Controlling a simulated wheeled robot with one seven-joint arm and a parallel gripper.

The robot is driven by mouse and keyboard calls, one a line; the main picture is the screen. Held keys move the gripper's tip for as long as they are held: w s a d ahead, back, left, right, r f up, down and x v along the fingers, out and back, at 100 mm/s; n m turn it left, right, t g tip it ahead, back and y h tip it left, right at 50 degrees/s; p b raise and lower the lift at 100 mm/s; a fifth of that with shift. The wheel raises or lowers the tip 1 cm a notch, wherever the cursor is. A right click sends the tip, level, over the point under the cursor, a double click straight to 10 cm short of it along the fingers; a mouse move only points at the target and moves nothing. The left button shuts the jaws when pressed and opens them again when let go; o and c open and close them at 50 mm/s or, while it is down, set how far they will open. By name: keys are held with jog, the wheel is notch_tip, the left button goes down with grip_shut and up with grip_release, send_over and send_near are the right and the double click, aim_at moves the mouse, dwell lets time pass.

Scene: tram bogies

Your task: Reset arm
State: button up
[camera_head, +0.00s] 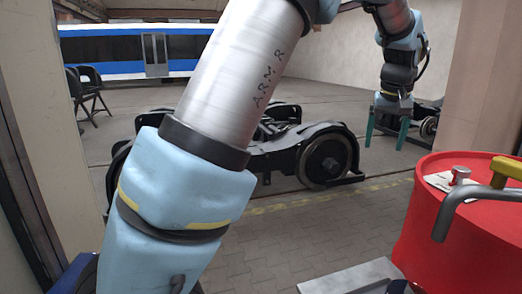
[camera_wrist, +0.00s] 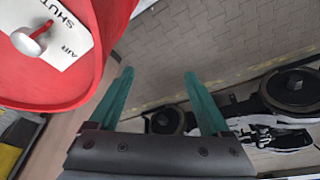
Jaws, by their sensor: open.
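My arm crosses the head view from the bottom left to the top. My gripper (camera_head: 388,135) hangs at the upper right of the head view, pointing down, with two green fingers apart and nothing between them. In the wrist view my gripper (camera_wrist: 158,75) also shows open and empty, with paving beyond the fingertips. A red drum-shaped body (camera_head: 465,235) stands at the lower right of the head view, below and right of the gripper. It fills the upper left of the wrist view (camera_wrist: 115,15), with a white label (camera_wrist: 65,35) and a metal knob (camera_wrist: 30,40).
A black bogie (camera_head: 290,155) stands on the floor behind my arm. Another bogie (camera_head: 428,125) is partly visible behind the gripper. A grey bent handle (camera_head: 470,200) and a yellow part (camera_head: 508,168) top the red body. A wall edge (camera_head: 480,80) stands right. Paved floor (camera_head: 300,225) is open between.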

jog(key=w+a+f+n, duration=0.1)
jog(key=a+f, duration=0.3)
jog(key=a, duration=0.8)
jog(key=w+a+f+n, duration=0.1)
jog(key=a+f, duration=0.3)
jog(key=a, duration=0.8)
jog(key=s+a+f, duration=0.3)
jog(key=s+a, duration=0.3)
jog(key=a, duration=0.2)
jog(key=s+a+f+n+g+y, duration=0.1)
jog(key=s+a+f, duration=0.2)
jog(key=s+a, duration=0.3)
jog(key=a, duration=0.3)
jog(key=shift+f+g, duration=0.2)
jog(key=shift+g, duration=0.1)
